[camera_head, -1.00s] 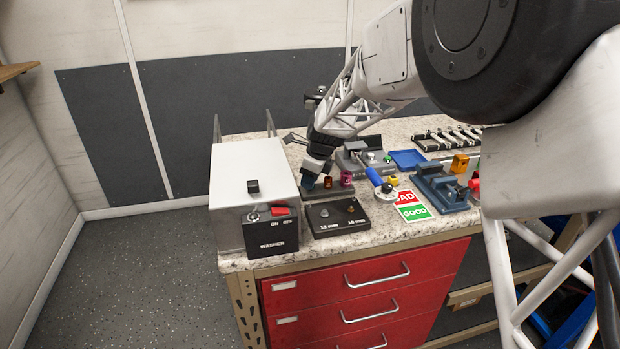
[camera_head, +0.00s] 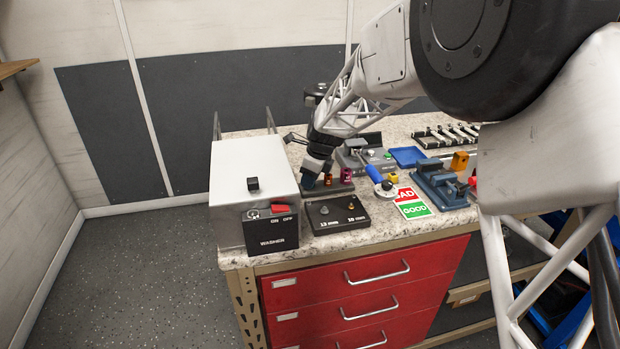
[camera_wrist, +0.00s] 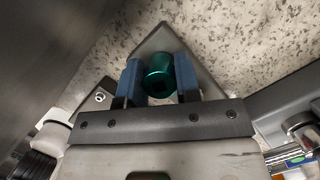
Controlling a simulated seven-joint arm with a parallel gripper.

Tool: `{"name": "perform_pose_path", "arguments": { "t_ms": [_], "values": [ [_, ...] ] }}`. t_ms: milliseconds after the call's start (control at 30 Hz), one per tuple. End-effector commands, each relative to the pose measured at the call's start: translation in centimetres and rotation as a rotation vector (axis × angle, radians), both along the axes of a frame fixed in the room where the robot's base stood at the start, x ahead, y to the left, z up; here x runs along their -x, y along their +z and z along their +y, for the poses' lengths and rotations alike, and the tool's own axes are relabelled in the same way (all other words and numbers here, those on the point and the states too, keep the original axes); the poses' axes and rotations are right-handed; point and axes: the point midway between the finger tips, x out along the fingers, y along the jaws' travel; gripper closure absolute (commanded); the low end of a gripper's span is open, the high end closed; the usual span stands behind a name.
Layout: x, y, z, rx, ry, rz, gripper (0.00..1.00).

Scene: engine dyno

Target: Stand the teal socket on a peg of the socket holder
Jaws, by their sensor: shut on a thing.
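The teal socket (camera_wrist: 160,75) is between the two blue fingers of my gripper (camera_wrist: 158,80), which is shut on it. The teal socket is hard to make out there. A peg under the socket is hidden, so I cannot tell whether the socket is around one.
The washer box (camera_head: 250,180) is close on the left. A black block with two pegs (camera_head: 337,213) lies in front. A blue-handled tool (camera_head: 376,177) is to the right.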

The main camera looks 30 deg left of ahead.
Motion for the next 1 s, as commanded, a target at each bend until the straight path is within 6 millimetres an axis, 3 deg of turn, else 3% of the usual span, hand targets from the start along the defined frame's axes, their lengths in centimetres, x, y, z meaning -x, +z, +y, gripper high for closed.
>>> {"name": "perform_pose_path", "arguments": {
  "t_ms": [1000],
  "values": [
    [0.0, 1.4, 0.0, 0.000, 0.000, 0.000, 1.00]
  ]
}}
